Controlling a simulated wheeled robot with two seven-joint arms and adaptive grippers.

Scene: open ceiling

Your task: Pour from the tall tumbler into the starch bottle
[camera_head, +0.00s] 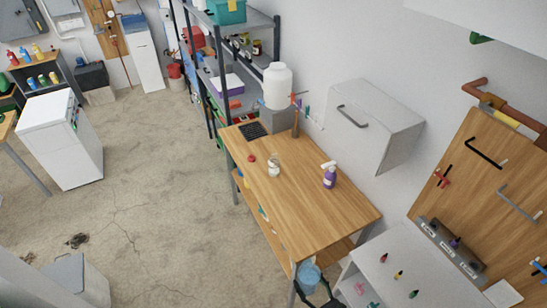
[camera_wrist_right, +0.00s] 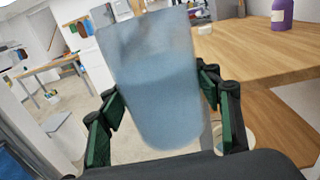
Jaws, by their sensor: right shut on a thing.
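The tall tumbler is translucent with pale blue contents; it fills the middle of the right wrist view (camera_wrist_right: 150,85) and shows at the bottom of the head view (camera_head: 308,274). My right gripper (camera_wrist_right: 163,100) is shut on it, with green-padded fingers on both sides. It holds the tumbler slightly tilted, beside the table's near end. A purple bottle with a white top (camera_head: 330,178) stands on the table; its body also shows in the right wrist view (camera_wrist_right: 281,14). A small clear-and-white bottle (camera_head: 274,168) stands to its left. I cannot tell which is the starch bottle. My left gripper is out of view.
The wooden table (camera_head: 310,218) has free room at its near end. A red item (camera_head: 250,157) lies near the small bottle. A wall cabinet (camera_head: 375,120) hangs to the right. A white surface with small items (camera_head: 395,265) lies right of the tumbler.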

